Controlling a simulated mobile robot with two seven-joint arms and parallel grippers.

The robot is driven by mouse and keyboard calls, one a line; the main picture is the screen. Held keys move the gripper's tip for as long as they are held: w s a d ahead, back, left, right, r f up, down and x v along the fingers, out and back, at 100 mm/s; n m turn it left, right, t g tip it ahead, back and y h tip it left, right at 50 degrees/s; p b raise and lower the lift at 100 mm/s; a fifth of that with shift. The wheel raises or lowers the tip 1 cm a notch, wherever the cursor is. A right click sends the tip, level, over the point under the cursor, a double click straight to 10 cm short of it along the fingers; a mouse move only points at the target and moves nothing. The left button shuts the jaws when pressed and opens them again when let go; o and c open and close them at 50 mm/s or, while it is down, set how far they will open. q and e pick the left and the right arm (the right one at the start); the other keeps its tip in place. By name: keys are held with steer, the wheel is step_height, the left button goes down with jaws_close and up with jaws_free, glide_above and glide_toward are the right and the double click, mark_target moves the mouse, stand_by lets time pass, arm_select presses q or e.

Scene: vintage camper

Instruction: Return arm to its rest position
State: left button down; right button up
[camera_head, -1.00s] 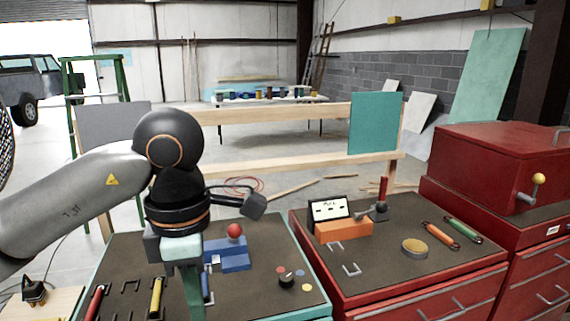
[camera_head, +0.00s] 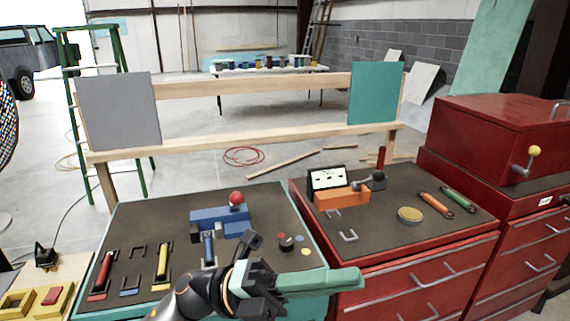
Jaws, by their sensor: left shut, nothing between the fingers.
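My left arm comes in low at the bottom of the head view. Its gripper (camera_head: 318,284) points right, with its pale green fingers together and nothing between them. It hangs in front of the front edge of the teal-edged workbench (camera_head: 135,215) and reaches across to the front of the red cabinet. My right gripper is out of view.
The workbench holds a blue block device with a red ball (camera_head: 236,198) and red, yellow and blue handles. The red cabinet (camera_head: 415,268) carries an orange device (camera_head: 341,197), a round tan disc (camera_head: 410,214) and two screwdriver-like handles. A red chest (camera_head: 490,145) stands at right.

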arm_select(q)
steer(key=w+a+f+n+t+h, duration=0.25)
steer(key=w+n+t, duration=0.35)
steer(key=n+t, duration=0.65)
steer(key=w+a+f+n+t+y, duration=0.2)
steer(key=a+f+n+t+y, duration=0.4)
steer(key=f+n+y, duration=0.3)
steer(key=w+a+f+n+t+y, duration=0.3)
steer(key=a+f+n+t+y, duration=0.3)
steer(key=f+n, duration=0.5)
steer(key=s+a+f+n+g+y, duration=0.3)
steer(key=s+f, duration=0.5)
steer(key=f, duration=0.3)
steer(key=s+a+f+n+g+y+p, duration=0.1)
steer(key=s+a+f+n+g+y, duration=0.3)
steer(key=s+f, duration=0.5)
step_height(320, 180, down, 3)
steer(key=shift+s+a+r+g, duration=0.15)
steer(key=shift+a+g, duration=0.4)
steer(key=shift+g, duration=0.6)
